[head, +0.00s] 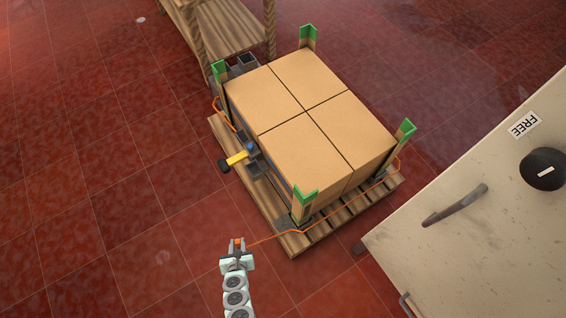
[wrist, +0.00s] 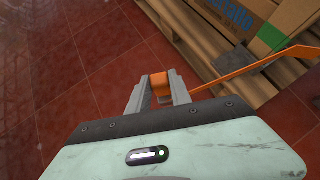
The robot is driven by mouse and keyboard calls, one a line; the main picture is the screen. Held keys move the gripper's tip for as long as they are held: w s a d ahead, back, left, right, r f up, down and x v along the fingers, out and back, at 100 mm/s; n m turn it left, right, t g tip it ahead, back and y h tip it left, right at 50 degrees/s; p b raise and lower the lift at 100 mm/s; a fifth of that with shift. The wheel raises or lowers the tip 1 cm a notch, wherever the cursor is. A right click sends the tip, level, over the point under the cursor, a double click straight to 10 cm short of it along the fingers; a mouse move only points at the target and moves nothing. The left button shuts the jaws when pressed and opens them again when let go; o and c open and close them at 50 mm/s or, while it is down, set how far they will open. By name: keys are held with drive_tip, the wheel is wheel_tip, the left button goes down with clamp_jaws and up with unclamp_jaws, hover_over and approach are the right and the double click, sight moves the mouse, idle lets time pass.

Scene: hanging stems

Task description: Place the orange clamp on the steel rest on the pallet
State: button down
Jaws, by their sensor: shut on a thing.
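My gripper (head: 237,249) is shut on the orange clamp (head: 238,242), in front of the pallet's near corner and over the red floor. In the wrist view the clamp (wrist: 161,83) sits between the two grey fingers, which partly hide it. An orange strap (head: 340,209) runs from the clamp to the near corner and along the load's right side. The wooden pallet (head: 335,231) carries the boxes. A dark grey plate (wrist: 236,57) lies on the pallet near that corner, apart from the clamp. I cannot tell whether it is the steel rest; grey metal parts also show at the pallet's left side.
Cardboard boxes (head: 310,115) fill the pallet, with green-topped posts (head: 305,194) at the corners. A yellow handle (head: 237,158) sticks out on the left. A pale cabinet (head: 480,240) stands at right, a wooden rack (head: 230,30) behind. Floor on the left is clear.

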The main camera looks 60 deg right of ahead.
drive_tip(key=s+d+p, duration=0.2)
drive_tip(key=s+d, duration=0.2)
drive_tip(key=d, duration=0.5)
drive_tip(key=s+d+p, duration=0.1)
drive_tip(key=s+d, duration=0.3)
drive_tip(key=d, duration=0.5)
wheel_tip(320, 180, down, 7)
drive_tip(key=b, duration=0.6)
drive_tip(key=shift+w+a, duration=0.15)
drive_tip(key=shift+f+b, duration=0.2)
drive_tip(key=shift+b, duration=0.2)
drive_tip(key=shift+d+r, duration=0.2)
drive_tip(key=shift+d, duration=0.05)
drive_tip(key=shift+a+f, duration=0.15)
drive_tip(key=c, duration=1.2)
unclamp_jaws()
drive_tip(key=shift+o, duration=0.2)
drive_tip(key=p+v, duration=0.7)
drive_tip(key=v, duration=0.5)
drive_tip(key=shift+p, duration=0.35)
